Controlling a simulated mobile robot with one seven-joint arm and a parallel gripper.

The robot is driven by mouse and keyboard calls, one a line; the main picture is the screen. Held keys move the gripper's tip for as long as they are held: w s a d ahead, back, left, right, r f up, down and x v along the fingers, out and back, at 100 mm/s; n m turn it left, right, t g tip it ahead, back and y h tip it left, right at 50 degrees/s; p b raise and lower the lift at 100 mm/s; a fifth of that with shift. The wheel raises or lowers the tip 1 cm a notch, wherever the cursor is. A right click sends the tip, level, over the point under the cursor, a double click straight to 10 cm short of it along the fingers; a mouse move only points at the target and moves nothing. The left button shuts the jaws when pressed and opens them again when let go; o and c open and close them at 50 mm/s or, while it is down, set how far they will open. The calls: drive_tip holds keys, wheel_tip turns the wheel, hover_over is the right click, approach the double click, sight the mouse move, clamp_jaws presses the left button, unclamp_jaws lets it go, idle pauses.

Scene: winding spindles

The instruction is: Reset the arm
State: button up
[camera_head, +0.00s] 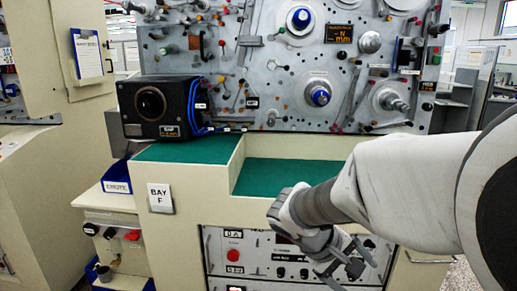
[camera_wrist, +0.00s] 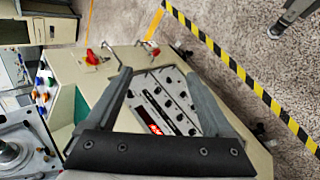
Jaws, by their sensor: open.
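My arm reaches in from the right in the head view, and my gripper (camera_head: 352,266) hangs in front of the cream cabinet's lower control panel (camera_head: 222,252). In the wrist view my gripper (camera_wrist: 155,74) has its two fingers spread apart, with nothing between them. Behind the gap lies the grey control panel (camera_wrist: 160,102) with its black knobs and red display. The gripper appears apart from the panel. My forearm and hand hide part of the green worktop and the panel's right side.
The machine face (camera_head: 290,75) carries spindles, knobs and levers. A black box (camera_head: 160,108) with a lens-like front stands on the green worktop (camera_head: 188,151). A blue bin (camera_head: 117,178) sits at left. Yellow-black floor tape (camera_wrist: 235,66) crosses speckled, open floor.

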drive_tip(key=s+a+r+m+t+y, duration=0.2)
drive_tip(key=s+r+y, duration=0.15)
drive_tip(key=s, duration=0.25)
drive_tip(key=s+a+r+m+t+y, duration=0.2)
drive_tip(key=s+a+r+y, duration=0.15)
drive_tip(key=s, duration=0.35)
wheel_tip(320, 180, up, 14)
drive_tip(key=p, duration=1.4)
drive_tip(key=shift+y+p, duration=0.35)
drive_tip(key=shift+y, duration=0.05)
drive_tip(key=shift+f, duration=0.1)
